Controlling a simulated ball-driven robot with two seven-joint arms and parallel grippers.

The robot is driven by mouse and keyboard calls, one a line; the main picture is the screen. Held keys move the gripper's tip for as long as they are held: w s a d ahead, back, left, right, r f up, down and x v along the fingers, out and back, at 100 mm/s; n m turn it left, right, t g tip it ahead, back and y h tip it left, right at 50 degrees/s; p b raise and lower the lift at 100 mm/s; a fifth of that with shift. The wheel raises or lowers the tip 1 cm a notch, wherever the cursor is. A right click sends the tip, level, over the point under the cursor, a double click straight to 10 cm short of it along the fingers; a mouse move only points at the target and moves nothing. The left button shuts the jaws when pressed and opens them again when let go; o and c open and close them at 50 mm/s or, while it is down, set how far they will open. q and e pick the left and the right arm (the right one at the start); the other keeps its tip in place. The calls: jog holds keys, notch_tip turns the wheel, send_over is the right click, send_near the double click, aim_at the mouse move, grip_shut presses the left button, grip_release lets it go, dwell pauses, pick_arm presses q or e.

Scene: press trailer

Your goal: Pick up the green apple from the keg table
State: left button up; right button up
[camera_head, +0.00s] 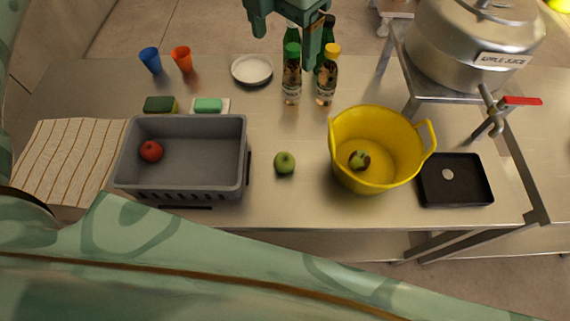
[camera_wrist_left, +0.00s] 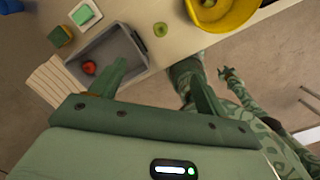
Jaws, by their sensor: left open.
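The green apple (camera_head: 284,162) stands on the steel keg table (camera_head: 285,210), between the grey crate and the yellow bucket. It also shows in the left wrist view (camera_wrist_left: 160,29). My left gripper (camera_head: 285,45) shows at the top of the head view, open and empty, its fingers overlapping the bottles in the picture. Its two fingers also show in the left wrist view (camera_wrist_left: 157,85), apart from the apple. A small claw, seemingly my right gripper (camera_wrist_left: 230,75), shows at the right in the left wrist view; its jaws are too small to judge.
The grey crate (camera_head: 183,118) holds a red apple (camera_head: 151,151). The yellow bucket (camera_head: 343,178) holds a green and brown fruit (camera_head: 360,160). Bottles (camera_head: 291,85) and a white plate (camera_head: 252,69) stand behind. A black tray (camera_head: 455,192) and metal keg (camera_head: 455,55) are right. Table around the apple is clear.

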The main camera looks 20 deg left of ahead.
pick_arm(q)
jog(key=g+b, duration=0.1)
jog(key=b, duration=1.7)
send_over(284, 158)
jog(key=w, duration=0.1)
notch_tip(284, 158, down, 22)
jog(key=f, duration=0.1)
jog(key=f+b, duration=0.1)
jog(key=f, duration=0.4)
jog(key=f+b, duration=0.1)
jog(key=f, duration=0.3)
jog(key=shift+s+d+f, duration=0.1)
jog(key=shift+d+f, duration=0.1)
jog(key=shift+f, duration=0.2)
jog(key=f, duration=0.1)
jog(key=f+b, duration=0.1)
jog(key=f, duration=0.3)
jog(key=shift+s+a+f+b, duration=0.15)
jog(key=shift+s+f+b, duration=0.1)
jog(key=shift+s+b, duration=0.15)
jog(key=c, duration=1.1)
pick_arm(e)
jog(key=s+f, duration=0.2)
jog(key=f, duration=0.9)
jog(key=s+f+g, duration=0.1)
jog(key=s+f, duration=0.2)
jog(key=f, duration=0.8)
jog(key=shift+s+g, duration=0.15)
jog(key=shift+g, duration=0.15)
